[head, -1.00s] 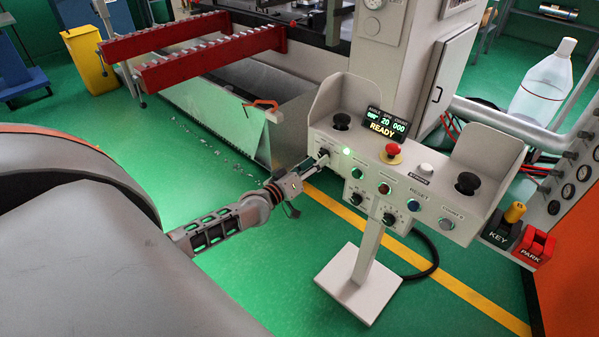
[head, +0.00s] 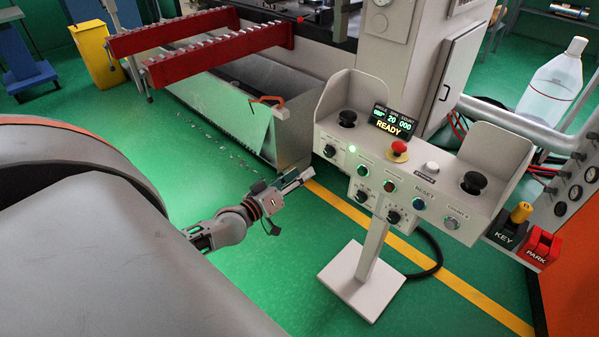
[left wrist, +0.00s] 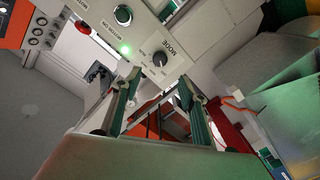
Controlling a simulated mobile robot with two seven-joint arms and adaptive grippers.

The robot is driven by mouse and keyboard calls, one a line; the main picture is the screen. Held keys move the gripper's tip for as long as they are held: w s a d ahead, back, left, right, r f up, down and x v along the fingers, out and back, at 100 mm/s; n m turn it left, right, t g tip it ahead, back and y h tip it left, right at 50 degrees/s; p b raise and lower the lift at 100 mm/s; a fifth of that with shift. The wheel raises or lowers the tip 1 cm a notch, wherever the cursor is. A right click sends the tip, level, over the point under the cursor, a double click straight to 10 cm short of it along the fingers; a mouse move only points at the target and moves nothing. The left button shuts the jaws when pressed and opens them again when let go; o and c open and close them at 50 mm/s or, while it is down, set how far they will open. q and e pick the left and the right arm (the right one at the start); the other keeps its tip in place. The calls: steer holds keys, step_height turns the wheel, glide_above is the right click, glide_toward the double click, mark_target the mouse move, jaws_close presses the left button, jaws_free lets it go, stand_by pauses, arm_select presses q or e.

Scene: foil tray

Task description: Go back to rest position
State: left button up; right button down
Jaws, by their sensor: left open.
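My left gripper (head: 298,181) is in the middle of the head view, left of the white control panel (head: 458,200), with green floor showing around it. It is open and empty, with a visible gap to the panel. In the left wrist view its two fingers (left wrist: 160,78) are spread, with the black MODE knob (left wrist: 161,59) beyond and between their tips. That knob (head: 330,151) also shows at the panel's left end in the head view. My right gripper is in neither view.
The panel stands on a post with a white base plate (head: 362,283). Its screen (head: 392,121) reads READY. A red emergency button (head: 398,149) sits on top. A metal bin (head: 270,120) and red slotted arms (head: 215,52) are behind.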

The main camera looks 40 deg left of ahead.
arm_select(q)
steer(key=s+d+f+m+g, duration=0.3)
steer(key=s+d+f+m, duration=0.2)
steer(key=s+d, duration=0.6)
steer(key=s+d+f+m+g+h, duration=0.1)
steer(key=s+d+f+m+g, duration=0.3)
steer(key=s+d+f, duration=0.6)
steer(key=shift+s+d+f+m+h+p, duration=0.3)
steer(key=shift+s+d+m+p, duration=0.2)
steer(key=shift+d+m, duration=0.5)
steer(key=shift+d, duration=0.2)
